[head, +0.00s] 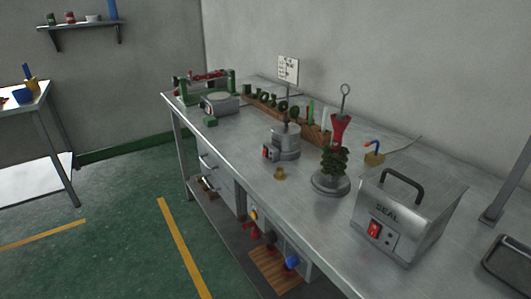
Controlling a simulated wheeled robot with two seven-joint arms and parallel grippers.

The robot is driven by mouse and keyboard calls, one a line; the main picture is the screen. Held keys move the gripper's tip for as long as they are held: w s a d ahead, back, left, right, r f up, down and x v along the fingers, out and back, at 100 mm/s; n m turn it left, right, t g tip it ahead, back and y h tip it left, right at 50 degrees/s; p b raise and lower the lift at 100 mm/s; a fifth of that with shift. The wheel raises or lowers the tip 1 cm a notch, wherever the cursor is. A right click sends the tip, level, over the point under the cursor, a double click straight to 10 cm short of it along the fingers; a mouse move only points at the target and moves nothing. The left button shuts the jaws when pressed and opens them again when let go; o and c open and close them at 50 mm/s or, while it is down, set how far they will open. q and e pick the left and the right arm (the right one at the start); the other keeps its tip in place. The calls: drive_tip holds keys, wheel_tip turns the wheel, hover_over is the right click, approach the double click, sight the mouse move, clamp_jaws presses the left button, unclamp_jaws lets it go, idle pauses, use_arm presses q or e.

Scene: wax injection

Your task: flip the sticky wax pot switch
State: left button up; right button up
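A small grey metal pot (287,143), which looks like the wax pot, stands mid-bench in the head view. A red switch (266,152) sits on a small box at its front left. The switch is too small to tell its position. A second red switch (375,229) is on the front of the steel box marked SEAL (412,222), at the right. Neither of my grippers shows in the head view.
On the steel bench (240,140), a small brass piece (280,174) lies in front of the pot. A dark green wax tree (334,162) on a round base (330,184) stands right of it. A scale (219,103) is at the far left. The front-left bench top is clear.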

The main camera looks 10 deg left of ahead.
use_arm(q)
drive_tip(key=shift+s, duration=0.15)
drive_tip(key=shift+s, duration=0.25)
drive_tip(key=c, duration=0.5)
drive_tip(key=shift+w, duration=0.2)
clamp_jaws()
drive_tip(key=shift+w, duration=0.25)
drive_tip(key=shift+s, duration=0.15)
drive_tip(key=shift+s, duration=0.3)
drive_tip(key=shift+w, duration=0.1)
